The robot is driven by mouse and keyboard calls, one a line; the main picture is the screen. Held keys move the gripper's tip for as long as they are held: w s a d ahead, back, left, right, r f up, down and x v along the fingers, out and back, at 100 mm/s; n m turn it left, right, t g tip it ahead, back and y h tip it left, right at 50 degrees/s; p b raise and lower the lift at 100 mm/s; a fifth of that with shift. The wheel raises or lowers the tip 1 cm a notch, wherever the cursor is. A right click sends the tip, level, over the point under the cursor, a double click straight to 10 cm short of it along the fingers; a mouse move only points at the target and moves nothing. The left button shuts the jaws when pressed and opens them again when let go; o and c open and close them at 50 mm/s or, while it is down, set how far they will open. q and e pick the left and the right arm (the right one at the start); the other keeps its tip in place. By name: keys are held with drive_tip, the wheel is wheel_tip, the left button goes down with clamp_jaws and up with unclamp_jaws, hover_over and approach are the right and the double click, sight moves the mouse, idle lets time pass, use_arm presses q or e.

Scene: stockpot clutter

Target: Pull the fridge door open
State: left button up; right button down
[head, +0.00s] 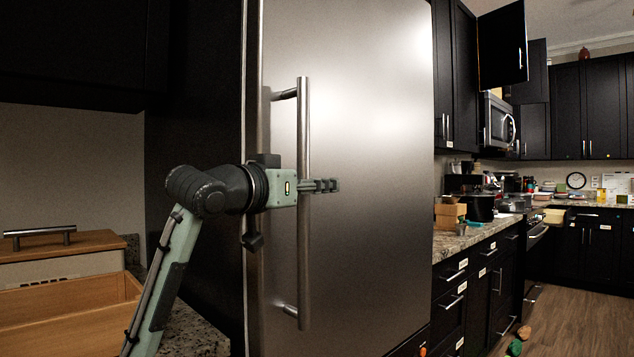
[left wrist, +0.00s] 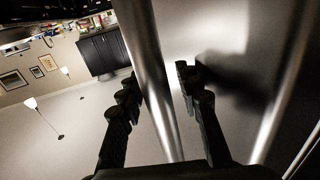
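The fridge door (head: 370,130) is a tall brushed-steel panel in the middle of the head view and looks shut. Its long vertical bar handle (head: 303,130) stands off the door near its left edge. My left gripper (head: 328,186) is at about mid-height of the handle. In the left wrist view, the handle (left wrist: 147,50) runs between the two fingers of my left gripper (left wrist: 157,88). The fingers are apart, one on each side of the bar, with a visible gap on both sides. My right gripper is not in view.
An open wooden box (head: 70,310) and a wooden lid with a bar handle (head: 65,245) are at the lower left, near my left arm. A granite counter (head: 455,240) with a pot (head: 480,207) and clutter is right of the fridge. Wooden floor (head: 575,320) shows at the lower right.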

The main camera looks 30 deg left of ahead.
use_arm(q)
drive_tip(key=shift+w, duration=0.2)
drive_tip(key=shift+c, duration=0.4)
clamp_jaws()
drive_tip(key=shift+d, duration=0.15)
